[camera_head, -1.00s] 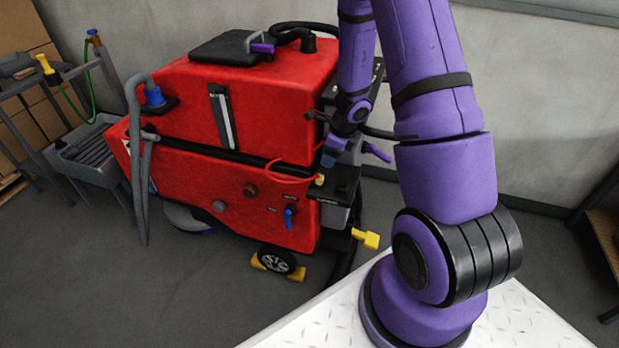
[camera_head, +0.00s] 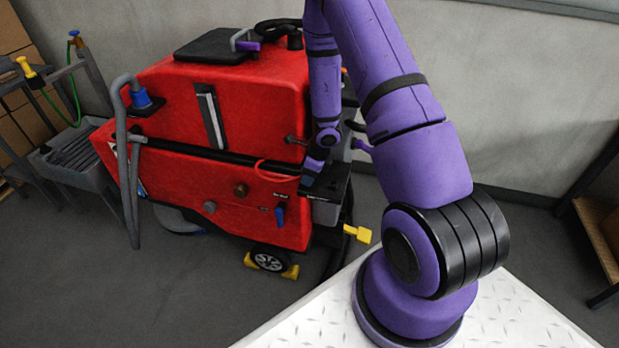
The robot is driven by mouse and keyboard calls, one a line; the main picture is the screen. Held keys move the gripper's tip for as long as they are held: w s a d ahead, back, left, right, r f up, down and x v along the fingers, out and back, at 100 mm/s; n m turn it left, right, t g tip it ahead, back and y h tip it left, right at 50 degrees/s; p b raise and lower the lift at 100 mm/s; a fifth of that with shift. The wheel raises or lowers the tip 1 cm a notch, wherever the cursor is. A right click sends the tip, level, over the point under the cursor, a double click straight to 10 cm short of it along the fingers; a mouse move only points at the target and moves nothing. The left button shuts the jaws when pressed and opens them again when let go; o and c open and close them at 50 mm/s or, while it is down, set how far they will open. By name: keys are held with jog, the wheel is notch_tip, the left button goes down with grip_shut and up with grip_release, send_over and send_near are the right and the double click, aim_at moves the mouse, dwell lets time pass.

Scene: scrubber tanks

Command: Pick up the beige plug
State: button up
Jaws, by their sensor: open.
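The red scrubber machine (camera_head: 165,95) stands left of my arm. A thin orange-red cord (camera_head: 268,174) runs along its side towards the dark ledge (camera_head: 335,190) at its right end. The beige plug is not visible now; the spot at the cord's end, where a small beige piece showed earlier, is behind my gripper. My gripper (camera_head: 312,180) points down at that ledge, beside the red body. It is open, its fingers small and dark in this view. I cannot tell whether it touches the plug.
A blue valve handle (camera_head: 280,214), a brown knob (camera_head: 241,190) and a grey knob (camera_head: 210,206) sit on the machine's lower side. A grey hose (camera_head: 123,160) hangs at its left. A yellow pedal (camera_head: 357,234) sticks out at lower right. Open floor lies in front.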

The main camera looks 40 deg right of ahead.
jog(key=shift+w+a+f, duration=0.1)
jog(key=shift+f, duration=0.3)
jog(key=c, duration=1)
jog(key=shift+r, duration=0.15)
